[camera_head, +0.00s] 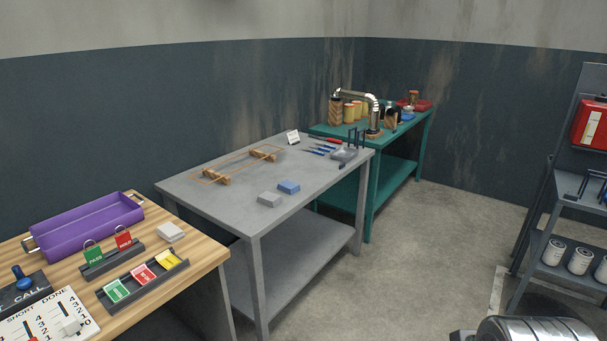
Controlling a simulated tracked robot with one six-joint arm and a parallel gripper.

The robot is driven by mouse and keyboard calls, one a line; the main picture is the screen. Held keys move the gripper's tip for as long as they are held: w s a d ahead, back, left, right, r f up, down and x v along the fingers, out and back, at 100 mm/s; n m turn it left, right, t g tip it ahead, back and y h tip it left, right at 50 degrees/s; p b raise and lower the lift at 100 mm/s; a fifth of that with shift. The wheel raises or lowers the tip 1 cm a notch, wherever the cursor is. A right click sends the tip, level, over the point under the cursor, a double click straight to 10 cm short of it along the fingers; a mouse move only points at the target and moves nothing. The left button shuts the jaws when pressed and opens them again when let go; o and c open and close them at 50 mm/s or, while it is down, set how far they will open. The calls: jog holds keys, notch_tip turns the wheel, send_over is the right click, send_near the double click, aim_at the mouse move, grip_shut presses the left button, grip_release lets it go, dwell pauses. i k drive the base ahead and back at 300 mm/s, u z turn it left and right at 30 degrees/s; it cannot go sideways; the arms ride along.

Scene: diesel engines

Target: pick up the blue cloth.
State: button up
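The blue cloth (289,187) is a small folded block. It lies flat on the grey metal table (240,176), near the middle of the front edge. A similar light grey folded cloth (269,199) lies just to its left and front, close beside it. Nothing covers the blue cloth. My gripper is not in view.
Wooden blocks (217,177) lie left of the cloths. Blue-handled tools (322,150) and a grey tray (344,154) lie to the right. A wooden bench (205,250) with a purple tray (85,228) stands front left, a green bench (425,120) behind. Open floor (400,270) lies right.

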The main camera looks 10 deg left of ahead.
aim_at(287, 187)
jog(key=z, duration=0.05)
jog(key=i, duration=3.4)
jog(key=u, duration=2.25)
